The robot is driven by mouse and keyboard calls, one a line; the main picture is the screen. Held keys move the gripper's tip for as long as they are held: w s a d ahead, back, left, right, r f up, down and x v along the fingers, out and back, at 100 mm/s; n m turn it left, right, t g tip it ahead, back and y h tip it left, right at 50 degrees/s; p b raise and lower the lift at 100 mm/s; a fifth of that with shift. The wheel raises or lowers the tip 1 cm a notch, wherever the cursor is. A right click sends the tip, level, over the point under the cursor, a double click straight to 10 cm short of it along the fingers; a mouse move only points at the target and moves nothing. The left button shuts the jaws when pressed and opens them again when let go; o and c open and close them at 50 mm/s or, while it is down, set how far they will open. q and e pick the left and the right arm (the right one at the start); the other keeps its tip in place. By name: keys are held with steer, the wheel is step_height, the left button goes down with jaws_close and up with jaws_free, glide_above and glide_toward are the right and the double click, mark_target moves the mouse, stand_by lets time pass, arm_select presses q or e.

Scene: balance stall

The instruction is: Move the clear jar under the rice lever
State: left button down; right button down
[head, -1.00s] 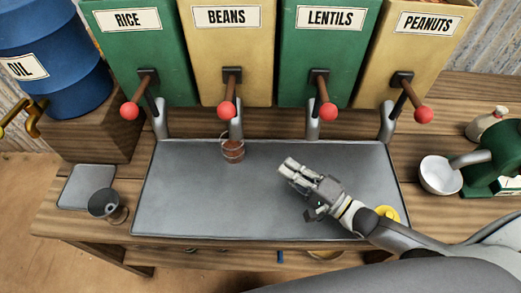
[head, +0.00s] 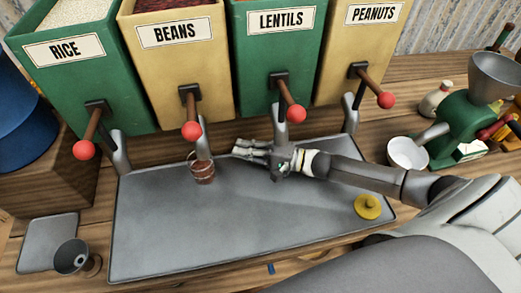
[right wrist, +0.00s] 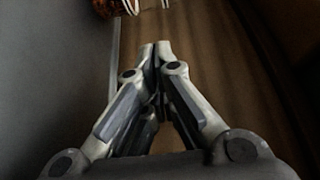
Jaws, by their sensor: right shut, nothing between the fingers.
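A small see-through jar (head: 202,172) with reddish-brown contents stands on the grey metal tray (head: 150,235), below and just right of the beans lever (head: 192,130). Its lower part also shows at the top edge of the right wrist view (right wrist: 113,7). The rice lever (head: 84,149), with a red ball, hangs at the left, in front of the green rice bin (head: 75,85). My right gripper (head: 238,148) is shut and empty, right of the jar and apart from it, its fingertips pointing left. My left gripper is out of view.
The lentils lever (head: 296,114) and a spout are close to my right gripper. A yellow lid (head: 367,206) lies on the tray's right. The tray's front and left are clear.

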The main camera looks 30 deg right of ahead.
mark_target(212, 165)
steer(key=a, duration=0.2)
steer(key=w+a+p, duration=0.1)
steer(key=a, duration=0.1)
steer(key=shift+r, duration=0.1)
steer(key=shift+s+a, duration=0.15)
steer(key=shift+a, duration=0.3)
steer(key=shift+a, duration=0.2)
steer(key=a+p, duration=0.2)
steer(key=a, duration=0.4)
steer(key=shift+s+r, duration=0.1)
steer(key=shift+r, duration=0.05)
steer(key=a, duration=1)
steer(key=shift+s+a+f+p, duration=0.15)
steer(key=shift+a+f+p, duration=0.1)
steer(key=shift+a+p, duration=0.15)
